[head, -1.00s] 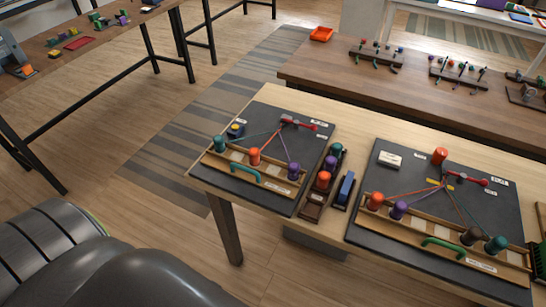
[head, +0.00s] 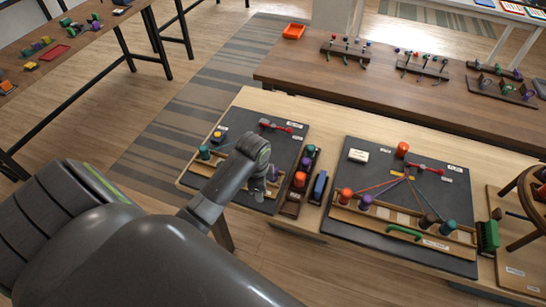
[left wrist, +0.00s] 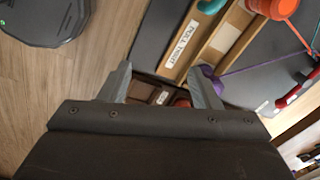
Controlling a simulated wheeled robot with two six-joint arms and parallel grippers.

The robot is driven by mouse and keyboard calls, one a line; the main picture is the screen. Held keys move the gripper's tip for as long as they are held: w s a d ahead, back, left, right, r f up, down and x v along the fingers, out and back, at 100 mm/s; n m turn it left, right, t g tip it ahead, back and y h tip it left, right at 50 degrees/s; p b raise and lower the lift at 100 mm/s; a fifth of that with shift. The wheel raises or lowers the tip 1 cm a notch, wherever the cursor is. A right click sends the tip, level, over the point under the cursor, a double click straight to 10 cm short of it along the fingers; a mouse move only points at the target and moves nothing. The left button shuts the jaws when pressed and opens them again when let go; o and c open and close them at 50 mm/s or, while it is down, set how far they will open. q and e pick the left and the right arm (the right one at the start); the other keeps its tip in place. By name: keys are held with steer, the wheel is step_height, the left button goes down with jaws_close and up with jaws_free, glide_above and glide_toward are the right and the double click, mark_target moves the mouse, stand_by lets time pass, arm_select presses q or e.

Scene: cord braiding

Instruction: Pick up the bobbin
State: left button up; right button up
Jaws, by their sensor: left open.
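Bobbins stand on two dark boards and in a small brown rack (head: 290,208) between them. The left board (head: 287,148) shows a teal bobbin (head: 204,152); my left arm hides part of its wooden rail. The rack holds an orange bobbin (head: 299,179), a purple one (head: 305,163) and a teal one (head: 311,150). My left gripper (head: 265,188) is over the left board's front right part, left of the rack. In the left wrist view the open gripper (left wrist: 162,85) is empty, with a red-orange bobbin (left wrist: 182,102) partly hidden by it. My right gripper is out of view.
The right board (head: 335,222) carries orange, purple, brown and teal bobbins with cords. A blue block (head: 319,187) lies beside the rack, and a green brush-like item (head: 488,236) stands at right. A brown table (head: 330,85) is behind. Open floor lies left.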

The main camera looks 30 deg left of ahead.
arm_select(q)
steer(key=w+r+m+g+p, duration=0.1)
steer(key=w+r+m+p, duration=0.1)
steer(key=w+r+m, duration=0.7)
steer(key=n+b, duration=0.2)
steer(key=b, duration=1.1)
glide_toward(276, 170)
steer(key=f, duration=0.6)
steer(key=shift+w+a+f, duration=0.15)
steer(key=shift+a+f, duration=0.05)
steer(key=shift+a+f+b, duration=0.2)
steer(key=shift+f+b, duration=0.65)
steer(key=shift+b, duration=0.05)
steer(key=shift+s+a+f, duration=0.1)
steer(key=shift+f, duration=0.55)
steer(key=shift+s+a+f, duration=0.1)
steer(key=shift+f, duration=0.6)
steer(key=c, duration=1.1)
steer(key=shift+r, duration=0.1)
